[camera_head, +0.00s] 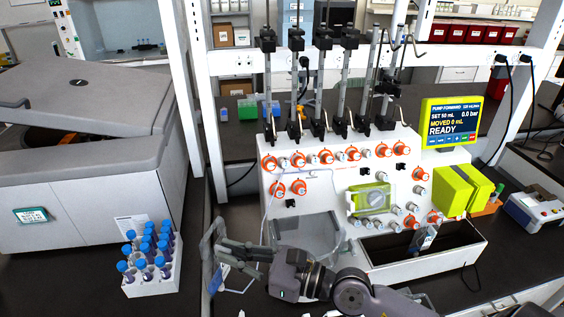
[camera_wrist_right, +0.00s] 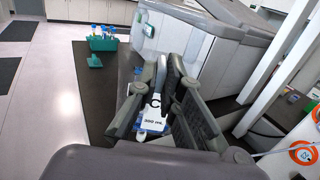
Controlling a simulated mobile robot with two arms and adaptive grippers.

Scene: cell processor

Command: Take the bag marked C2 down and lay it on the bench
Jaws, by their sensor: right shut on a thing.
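My right gripper (camera_head: 226,250) is shut on a clear bag (camera_head: 208,246) in front of the cell processor, just right of the tube rack. The bag hangs from the fingers, over the dark bench (camera_head: 195,305). In the right wrist view, the right gripper (camera_wrist_right: 168,75) has its fingers close together, with the bag's white label (camera_wrist_right: 152,122) between and below them. The label shows a large C and what looks like 300 mL; a finger hides the rest of the mark. My left gripper is not in view.
A white rack (camera_head: 155,283) of blue-capped tubes stands left of the bag. A large grey centrifuge (camera_head: 80,150) stands behind it. The white processor (camera_head: 330,185) with orange-ringed valves and an open tray (camera_head: 410,268) is at right. Dark bench shows between rack and processor.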

